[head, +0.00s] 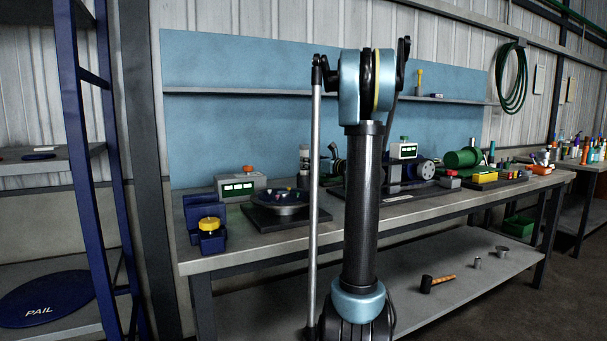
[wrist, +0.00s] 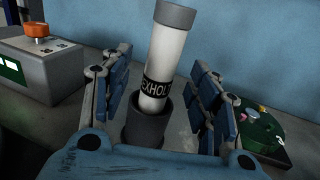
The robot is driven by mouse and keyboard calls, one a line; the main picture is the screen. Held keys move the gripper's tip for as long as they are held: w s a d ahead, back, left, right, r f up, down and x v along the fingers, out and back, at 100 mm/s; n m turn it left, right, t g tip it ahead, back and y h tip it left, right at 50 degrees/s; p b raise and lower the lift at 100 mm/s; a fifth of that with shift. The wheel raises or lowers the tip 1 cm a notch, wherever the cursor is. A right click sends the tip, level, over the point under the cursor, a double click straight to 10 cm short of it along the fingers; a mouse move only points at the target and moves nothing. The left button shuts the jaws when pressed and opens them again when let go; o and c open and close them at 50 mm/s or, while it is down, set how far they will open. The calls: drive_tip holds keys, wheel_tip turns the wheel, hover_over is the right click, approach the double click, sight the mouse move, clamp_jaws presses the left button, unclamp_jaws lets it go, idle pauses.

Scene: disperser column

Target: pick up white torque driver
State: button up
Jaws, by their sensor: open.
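A white cylinder with a grey top and a black band lettered "EXHOL" (wrist: 164,62) fits the white torque driver. It leans slightly, with its lower end in a dark grey cup-shaped holder (wrist: 147,127). My gripper (wrist: 160,60) is open, with one finger left of the driver and one right of it. Gaps show on both sides, and nothing is gripped. In the head view, a small pale cylinder (head: 304,153) on the bench, just left of my arm, appears to be the same thing. My gripper is hidden behind my arm there.
A grey box with an orange button (wrist: 38,58) stands close to the left finger. A dark green object (wrist: 262,138) lies beyond the right finger. A blue panel (wrist: 235,35) rises behind. The bench (head: 300,238) also holds a dark dish (head: 280,203) and a yellow-topped blue block (head: 210,230).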

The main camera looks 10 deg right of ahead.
drive_tip(key=shift+x, duration=2.65)
drive_tip(key=shift+w+d+f, duration=0.1)
drive_tip(key=shift+f, duration=0.1)
drive_tip(key=c, duration=1.2)
